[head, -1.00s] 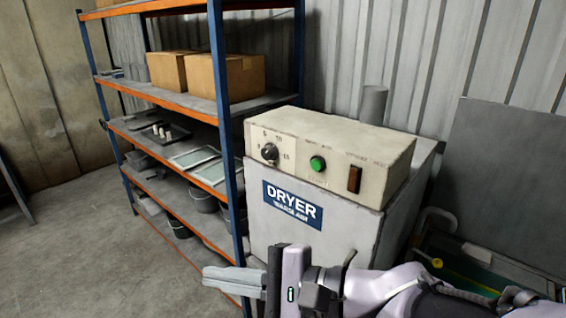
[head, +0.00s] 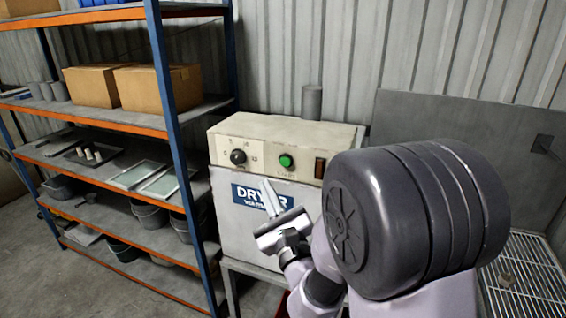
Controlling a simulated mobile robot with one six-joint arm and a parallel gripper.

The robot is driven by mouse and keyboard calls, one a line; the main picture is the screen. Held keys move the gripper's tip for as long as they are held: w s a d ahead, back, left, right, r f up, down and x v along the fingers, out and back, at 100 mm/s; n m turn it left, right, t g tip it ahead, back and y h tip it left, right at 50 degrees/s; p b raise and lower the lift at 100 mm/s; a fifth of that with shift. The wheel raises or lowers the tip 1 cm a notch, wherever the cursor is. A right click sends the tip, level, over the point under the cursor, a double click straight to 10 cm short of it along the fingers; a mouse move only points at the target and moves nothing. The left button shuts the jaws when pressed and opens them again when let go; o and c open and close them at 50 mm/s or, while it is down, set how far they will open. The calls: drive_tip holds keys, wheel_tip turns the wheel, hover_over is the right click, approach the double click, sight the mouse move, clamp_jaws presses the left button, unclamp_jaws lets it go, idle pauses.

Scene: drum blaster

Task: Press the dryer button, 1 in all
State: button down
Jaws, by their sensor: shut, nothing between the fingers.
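The dryer (head: 232,222) is a pale grey box with a blue "DRYER" label and a cream control panel (head: 222,137) on top. On the panel front sit a black dial (head: 238,157), the round green button (head: 286,160) and a dark reddish-brown switch (head: 320,167). My gripper (head: 270,191) is shut and empty. In the picture its fingers point up, over the label and below the green button, with a visible gap to the button. Its depth from the dryer front is hard to tell. My arm hides the lower right of the dryer.
An orange and blue shelf rack (head: 163,85) stands close at the left, with cardboard boxes (head: 153,88), trays and buckets. A grey panel (head: 440,115) leans at the right against the corrugated wall, and a wire grate (head: 525,270) lies at the lower right.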

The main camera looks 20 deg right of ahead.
sight(285, 162)
drive_tip(key=w+d, duration=0.1)
drive_tip(key=w, duration=0.1)
drive_tip(key=w+d+p, duration=0.1)
drive_tip(key=w+d, duration=0.3)
drive_tip(key=shift+w+p, duration=0.4)
idle(1.8)
drive_tip(key=shift+w+d, duration=0.2)
drive_tip(key=shift+w, duration=0.15)
